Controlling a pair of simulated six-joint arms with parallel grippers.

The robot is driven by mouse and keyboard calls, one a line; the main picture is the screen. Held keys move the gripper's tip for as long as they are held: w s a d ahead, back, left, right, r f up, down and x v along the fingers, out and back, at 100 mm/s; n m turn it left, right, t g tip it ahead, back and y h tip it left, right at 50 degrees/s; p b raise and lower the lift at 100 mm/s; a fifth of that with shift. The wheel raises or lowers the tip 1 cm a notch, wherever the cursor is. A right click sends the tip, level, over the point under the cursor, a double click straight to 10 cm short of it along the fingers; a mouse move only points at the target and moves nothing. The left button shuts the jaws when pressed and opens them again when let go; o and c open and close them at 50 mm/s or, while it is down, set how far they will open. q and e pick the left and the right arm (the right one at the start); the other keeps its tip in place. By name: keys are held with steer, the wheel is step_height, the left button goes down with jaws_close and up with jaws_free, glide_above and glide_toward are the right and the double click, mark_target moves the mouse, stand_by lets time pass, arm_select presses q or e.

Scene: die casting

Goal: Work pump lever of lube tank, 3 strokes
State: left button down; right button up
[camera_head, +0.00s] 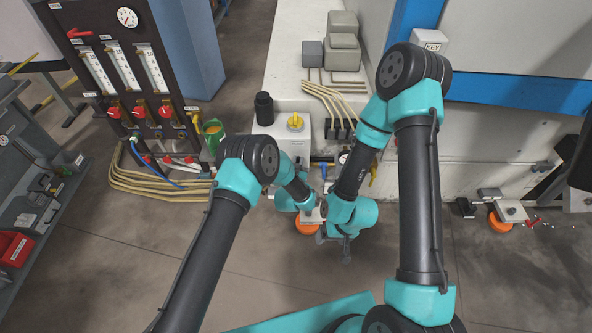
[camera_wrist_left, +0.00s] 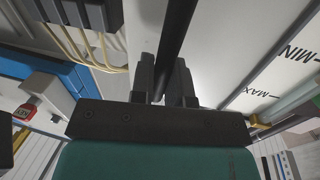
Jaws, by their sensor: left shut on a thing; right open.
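The lube tank seems to be the white box (camera_head: 291,138) in the head view, with a black cap (camera_head: 264,108) and a yellow knob (camera_head: 295,121) on top. In the left wrist view, MIN and MAX level marks (camera_wrist_left: 276,75) show on a pale surface at the right. My left gripper (camera_wrist_left: 164,78) is shut on a black rod, the pump lever (camera_wrist_left: 177,35), which runs up between its fingers. In the head view my left arm hides the lever and the left fingertips. My right gripper (camera_head: 336,246) is open and empty, low in front of the machine base.
My right arm crosses in front of the machine, close to my left wrist. Yellow hoses (camera_head: 330,100) run behind the tank. A dark panel (camera_head: 130,75) with gauges and red valves stands left, beside a green container (camera_head: 212,130).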

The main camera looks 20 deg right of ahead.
arm_select(q)
steer(key=shift+s+d+f+m+g+y, duration=0.1)
steer(key=shift+s+d+f+m+g, duration=0.1)
steer(key=shift+d+m, duration=0.5)
steer(key=shift+s+d+f+m+g+y, duration=0.15)
steer(key=shift+d+m, duration=0.3)
steer(key=shift+m, duration=0.45)
steer(key=shift+s+d+f+m+g+y, duration=0.1)
steer(key=shift+s+d+f+m, duration=0.1)
steer(key=shift+d+m, duration=0.5)
steer(key=shift+a, duration=0.1)
steer(key=m, duration=0.1)
steer(key=d+f+m, duration=0.1)
steer(key=d+f+m+y, duration=0.1)
steer(key=shift+s+d+m, duration=0.1)
steer(key=shift+s+m, duration=0.15)
steer(key=shift+m, duration=0.15)
steer(key=shift+w+a+r+n+h, duration=0.25)
steer(key=shift+a+r+n, duration=0.45)
steer(key=shift+n, duration=0.45)
steer(key=shift+w+a+r+n+h, duration=0.15)
steer(key=shift+a+r+n+h, duration=0.15)
steer(key=shift+a+r+n, duration=0.6)
steer(key=shift+d+f+n, duration=0.15)
steer(key=shift+f+n, duration=0.1)
steer(key=shift+f, duration=0.15)
